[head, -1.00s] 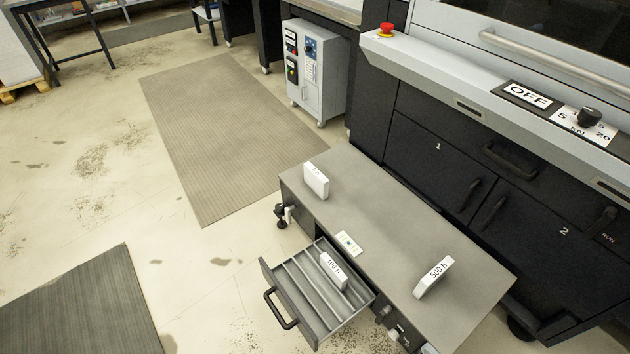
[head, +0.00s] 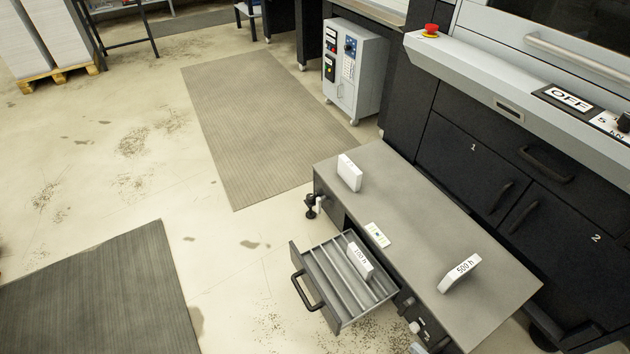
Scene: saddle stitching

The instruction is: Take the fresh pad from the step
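The grey step (head: 400,222) stands in front of the black machine. On its top, a white block-shaped pad (head: 349,172) stands at the far left end, its small marking too faint to read. A second white block marked "500 h" (head: 459,271) stands tilted toward the right end. A third white block, whose label looks like "100 h" (head: 360,260), sits in the step's open drawer (head: 318,287). I cannot tell from their looks which one is the fresh pad. My gripper is not in view.
A small card (head: 377,235) lies on the step's top near the drawer. The drawer juts out over the floor. A grey control cabinet (head: 350,75) stands behind. Floor mats (head: 255,120) and (head: 105,290) lie left, with open floor between them.

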